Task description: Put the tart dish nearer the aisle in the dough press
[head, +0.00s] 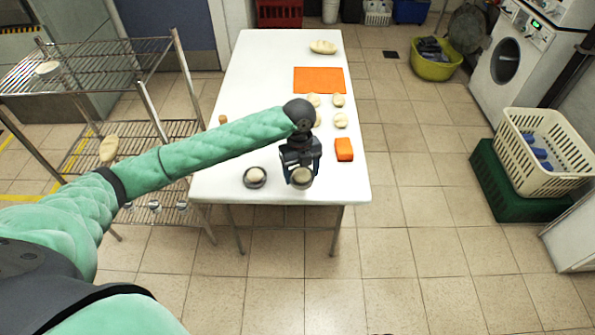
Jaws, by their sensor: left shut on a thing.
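My left gripper (301,168) reaches over the near end of the white table from the left. It is shut on a small dark tart dish (301,183) with pale dough in it, by the table's front edge. I cannot tell whether this dish touches the table. A second dark tart dish (255,178) with pale dough stands to its left, apart from the gripper. I cannot make out a dough press in this view. My right gripper is not in view.
On the white table (250,90) lie an orange mat (319,80), an orange block (344,149), several dough pieces (340,120) and a loaf (323,47). A wire rack (95,75) stands left. Cream and green crates (520,195) stand right, beyond clear tiled floor.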

